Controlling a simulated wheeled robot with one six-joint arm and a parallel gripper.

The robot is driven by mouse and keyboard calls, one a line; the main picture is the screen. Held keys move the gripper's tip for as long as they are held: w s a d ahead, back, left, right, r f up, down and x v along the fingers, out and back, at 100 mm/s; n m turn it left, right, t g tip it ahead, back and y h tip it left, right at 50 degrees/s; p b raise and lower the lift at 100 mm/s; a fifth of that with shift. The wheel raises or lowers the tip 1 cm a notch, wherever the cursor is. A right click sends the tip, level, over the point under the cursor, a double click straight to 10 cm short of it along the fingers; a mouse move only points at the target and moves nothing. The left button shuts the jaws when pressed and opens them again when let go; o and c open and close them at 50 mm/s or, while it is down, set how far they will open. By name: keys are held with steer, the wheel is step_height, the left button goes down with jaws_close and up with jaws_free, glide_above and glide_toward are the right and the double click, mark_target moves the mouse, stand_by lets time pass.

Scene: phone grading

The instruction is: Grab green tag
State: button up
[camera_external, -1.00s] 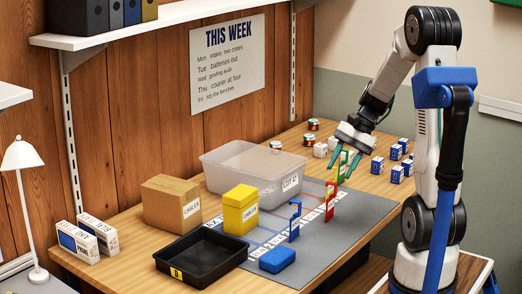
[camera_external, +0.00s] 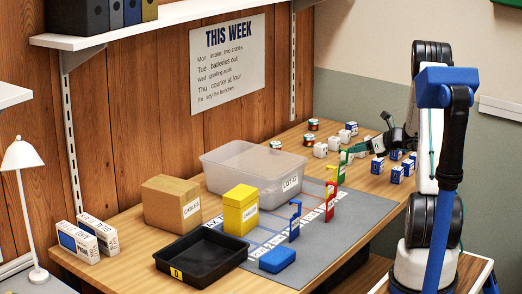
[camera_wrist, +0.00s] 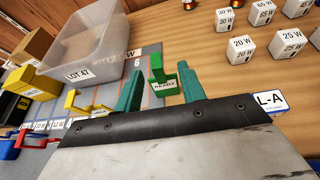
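The green tag (camera_external: 343,158) stands upright near the far right corner of the grey mat. In the wrist view the green tag (camera_wrist: 157,66) shows a white label reading READY. My gripper (camera_external: 360,149) is low, to the right of the tag in the external view, pointing at it nearly level. In the wrist view my gripper (camera_wrist: 160,86) is open, its two teal fingers apart with the tag framed between them. The tag appears slightly beyond the fingertips. I cannot tell whether either finger touches it.
A red tag (camera_external: 330,203) and a blue tag (camera_external: 294,226) stand on the grey mat (camera_external: 360,206). A yellow tag (camera_wrist: 84,107) is left of my fingers. White blocks (camera_wrist: 243,46) and blue-and-white boxes (camera_external: 377,166) lie nearby.

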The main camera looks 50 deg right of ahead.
mark_target(344, 150)
steer(key=x, duration=0.6)
steer(key=shift+a, duration=0.2)
jaws_close()
